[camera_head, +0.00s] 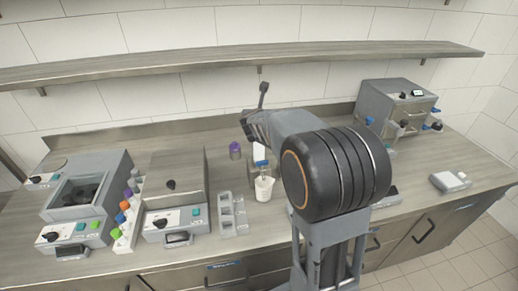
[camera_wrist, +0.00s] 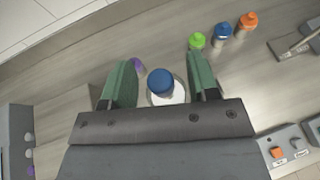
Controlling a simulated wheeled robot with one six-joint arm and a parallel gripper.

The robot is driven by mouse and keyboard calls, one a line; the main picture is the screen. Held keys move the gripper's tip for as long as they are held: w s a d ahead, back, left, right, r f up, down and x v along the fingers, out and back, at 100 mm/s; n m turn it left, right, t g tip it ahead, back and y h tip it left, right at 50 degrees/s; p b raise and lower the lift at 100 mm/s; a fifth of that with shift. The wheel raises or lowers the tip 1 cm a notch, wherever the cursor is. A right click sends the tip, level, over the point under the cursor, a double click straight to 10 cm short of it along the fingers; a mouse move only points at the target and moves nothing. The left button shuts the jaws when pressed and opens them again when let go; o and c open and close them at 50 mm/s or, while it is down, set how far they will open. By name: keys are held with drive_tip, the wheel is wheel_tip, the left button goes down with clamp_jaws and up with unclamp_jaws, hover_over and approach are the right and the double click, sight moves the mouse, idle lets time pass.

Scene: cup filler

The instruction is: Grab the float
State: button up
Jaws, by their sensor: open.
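In the wrist view a round blue-topped thing with a white body (camera_wrist: 160,84) lies between the two green fingers of my gripper (camera_wrist: 162,72). The fingers are apart, with room on both sides of it. I cannot tell for sure whether it is the float, and its lower part is hidden by the gripper body. In the head view a white cup (camera_head: 264,189) stands on the counter, with a small blue part (camera_head: 261,164) just above it. My arm hides much of the area around my gripper there.
A purple-capped bottle (camera_head: 235,150) stands behind the cup. A grey holder (camera_head: 232,213) is left of the cup. Grey machines (camera_head: 85,185) and a rack of coloured bottles (camera_head: 124,215) fill the left. Another machine (camera_head: 398,105) stands back right. A shelf (camera_head: 230,62) runs above.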

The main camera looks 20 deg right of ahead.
drive_tip(key=shift+c, duration=0.3)
clamp_jaws()
drive_tip(key=shift+r, duration=0.1)
